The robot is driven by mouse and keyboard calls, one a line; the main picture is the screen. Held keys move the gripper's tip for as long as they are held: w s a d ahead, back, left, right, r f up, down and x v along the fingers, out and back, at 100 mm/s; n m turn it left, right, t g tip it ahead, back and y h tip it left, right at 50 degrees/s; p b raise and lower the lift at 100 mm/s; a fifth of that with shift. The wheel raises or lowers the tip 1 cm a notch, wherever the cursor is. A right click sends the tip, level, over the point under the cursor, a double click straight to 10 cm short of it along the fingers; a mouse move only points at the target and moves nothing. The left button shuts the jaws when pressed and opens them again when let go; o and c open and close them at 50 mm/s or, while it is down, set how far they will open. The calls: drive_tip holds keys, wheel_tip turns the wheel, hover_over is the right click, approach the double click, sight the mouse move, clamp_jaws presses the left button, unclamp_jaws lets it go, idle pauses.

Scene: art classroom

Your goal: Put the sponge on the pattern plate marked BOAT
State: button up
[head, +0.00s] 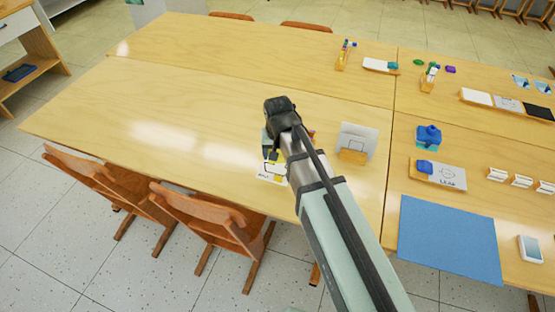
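A white plate (270,177) with dark outline drawing and small lettering lies at the near edge of the middle table. The lettering may read BOAT but is too small to be sure. My gripper (270,147) is over or just beside this plate, pointing down, and my arm covers part of the plate. Its fingers are mostly hidden, so I cannot see whether they are open or shut. A yellow patch (279,157) shows by the gripper at the plate; I cannot tell whether it is the sponge or part of the plate.
A plate marked LEAF (448,180) with a blue block (425,167) lies on the right table, near a blue container (428,138) and a blue mat (448,240). A white card in a wooden stand (357,141) stands right of my gripper. The middle table's left side is clear.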

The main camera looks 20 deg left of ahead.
drive_tip(key=shift+f, duration=1.9)
drive_tip(key=shift+f, duration=0.1)
drive_tip(key=o, duration=1)
drive_tip(key=r, duration=0.4)
drive_tip(key=s+r, duration=0.1)
drive_tip(key=r, duration=0.7)
drive_tip(key=shift+s+d, duration=0.3)
drive_tip(key=shift+d, duration=0.05)
